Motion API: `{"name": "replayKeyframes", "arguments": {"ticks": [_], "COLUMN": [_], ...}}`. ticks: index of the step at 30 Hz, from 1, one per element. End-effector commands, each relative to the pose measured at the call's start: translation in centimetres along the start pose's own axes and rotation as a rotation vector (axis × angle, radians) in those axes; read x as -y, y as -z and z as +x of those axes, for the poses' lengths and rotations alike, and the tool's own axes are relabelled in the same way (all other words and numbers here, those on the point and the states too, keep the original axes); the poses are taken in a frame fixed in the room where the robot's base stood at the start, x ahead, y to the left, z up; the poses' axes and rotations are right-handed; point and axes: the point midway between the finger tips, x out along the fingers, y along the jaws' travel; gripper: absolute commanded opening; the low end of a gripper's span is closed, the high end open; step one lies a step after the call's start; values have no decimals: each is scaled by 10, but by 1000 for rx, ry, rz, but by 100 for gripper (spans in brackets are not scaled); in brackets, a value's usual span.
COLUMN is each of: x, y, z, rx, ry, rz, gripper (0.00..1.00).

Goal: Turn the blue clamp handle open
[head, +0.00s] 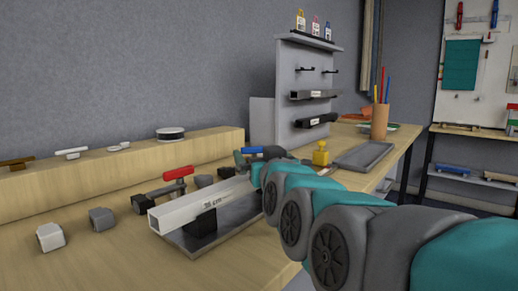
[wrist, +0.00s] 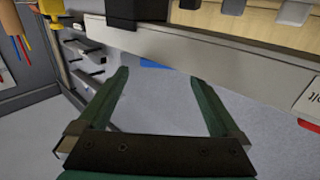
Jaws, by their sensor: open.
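The blue clamp handle (head: 263,152) sits at the far end of the grey-white bar (head: 195,205), right beside the front of my arm in the head view. In the wrist view a small blue patch of the handle (wrist: 153,64) shows at the bar's edge, just beyond and between my fingertips. The rest of it is hidden there. My gripper (wrist: 158,76) is open, with nothing between its two dark green fingers. In the head view my arm mostly hides the gripper. A red clamp handle (head: 178,173) stands at the nearer part of the bar.
The bar rests over a dark metal plate (head: 183,238) on the wooden table. Grey blocks (head: 102,218) lie left of it. A yellow object (head: 320,154), a grey tray (head: 365,156) and a pencil cup (head: 379,122) stand beyond. A grey rack (head: 290,95) rises behind.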

Motion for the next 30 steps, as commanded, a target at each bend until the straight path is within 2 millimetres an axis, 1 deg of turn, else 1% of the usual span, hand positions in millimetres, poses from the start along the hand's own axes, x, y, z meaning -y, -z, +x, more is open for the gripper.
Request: {"name": "replayKeyframes", "arguments": {"ticks": [6, 12, 16, 23, 24, 25, 30], "x": [0, 0, 0, 0, 0, 0, 0], "y": [-2, -2, -2, -2, -2, -2, -2], "z": [29, 52, 58, 59, 59, 59, 59], "rx": [5, 6, 4, 3, 3, 3, 4], "ry": [0, 1, 0, 0, 0, 0, 0], "rz": [2, 1, 1, 1, 1, 1, 1], "gripper": [100, 100, 100, 100, 99, 96, 76]}}
